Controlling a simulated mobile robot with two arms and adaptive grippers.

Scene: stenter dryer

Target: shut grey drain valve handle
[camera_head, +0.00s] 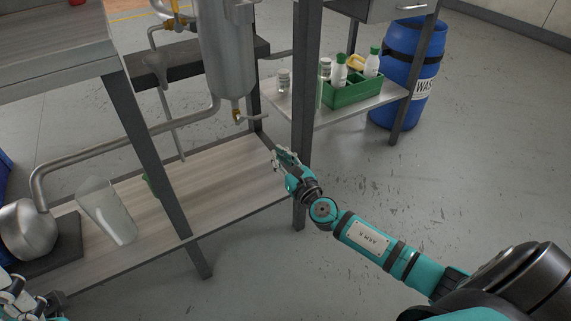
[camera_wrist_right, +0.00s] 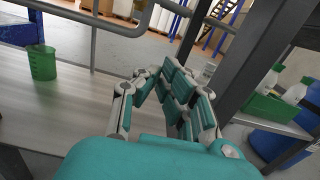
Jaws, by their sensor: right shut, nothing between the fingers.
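The grey drain valve handle (camera_head: 254,118) is a short lever on a brass valve (camera_head: 237,112) under the grey metal vessel (camera_head: 228,55) in the head view. It sticks out to the right, roughly level. My right gripper (camera_head: 279,154) is below and to the right of the handle, in front of the dark frame post, apart from it. In the right wrist view my right gripper (camera_wrist_right: 166,78) is shut and empty; I cannot make out the handle there. My left gripper (camera_head: 28,298) shows only partly at the bottom left corner; its jaws are unclear.
A dark post (camera_head: 305,90) stands close to my right gripper. The wooden lower shelf (camera_head: 215,185) holds a clear jug (camera_head: 106,210). A green crate (camera_head: 352,93) with bottles sits on a side shelf. A blue drum (camera_head: 405,75) stands behind. Floor at the right is clear.

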